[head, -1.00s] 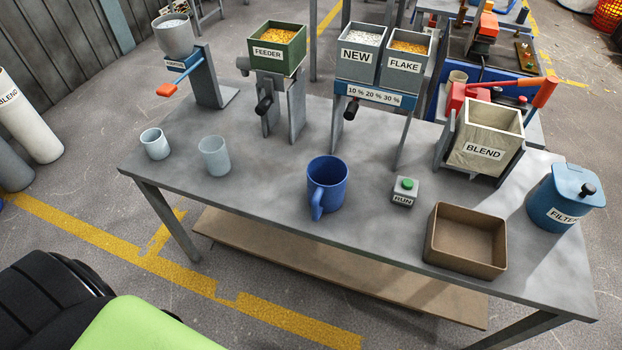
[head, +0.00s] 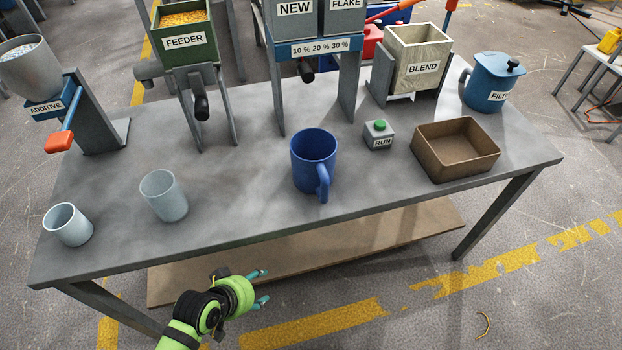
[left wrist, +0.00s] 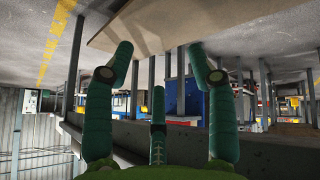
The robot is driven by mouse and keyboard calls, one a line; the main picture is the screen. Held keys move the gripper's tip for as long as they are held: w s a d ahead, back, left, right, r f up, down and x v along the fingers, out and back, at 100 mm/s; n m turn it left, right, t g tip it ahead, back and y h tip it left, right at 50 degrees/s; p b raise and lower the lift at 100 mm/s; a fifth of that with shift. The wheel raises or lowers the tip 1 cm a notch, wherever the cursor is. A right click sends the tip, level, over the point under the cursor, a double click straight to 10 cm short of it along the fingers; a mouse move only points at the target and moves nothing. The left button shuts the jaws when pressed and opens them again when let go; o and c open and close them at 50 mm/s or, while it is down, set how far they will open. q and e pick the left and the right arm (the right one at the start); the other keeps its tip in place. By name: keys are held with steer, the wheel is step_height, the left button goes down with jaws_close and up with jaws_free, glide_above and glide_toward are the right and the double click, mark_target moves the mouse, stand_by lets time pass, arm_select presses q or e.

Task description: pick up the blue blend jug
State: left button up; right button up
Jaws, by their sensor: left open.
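The blue blend jug (head: 314,160) stands upright on the grey table near its front edge, in the middle of the head view. Its handle points toward me and slightly right. My left gripper (head: 265,287) is low in front of the table, below the tabletop's height in the picture and to the lower left of the jug. Its fingers are apart with nothing between them. In the left wrist view the open green fingers (left wrist: 160,80) show, with the table's underside and legs beyond; I cannot make out the jug there. My right gripper is not in view.
On the grey table (head: 240,205) two pale cups (head: 163,195) (head: 68,224) stand left of the jug. A RUN button box (head: 379,135), a brown tray (head: 455,168) and a blue FILTER pot (head: 492,82) stand right. The FEEDER (head: 184,40) and BLEND bin (head: 418,62) stand behind.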

arm_select(q)
steer(key=d+r+t+h+b, duration=0.15)
steer(key=d+r, duration=0.25)
steer(key=r, duration=0.5)
steer(key=n+t+h, duration=0.5)
steer(key=n+h, duration=0.3)
steer(key=n, duration=0.1)
glide_toward(319, 172)
steer(key=x, duration=0.9)
steer(key=shift+a, duration=0.1)
jaws_close()
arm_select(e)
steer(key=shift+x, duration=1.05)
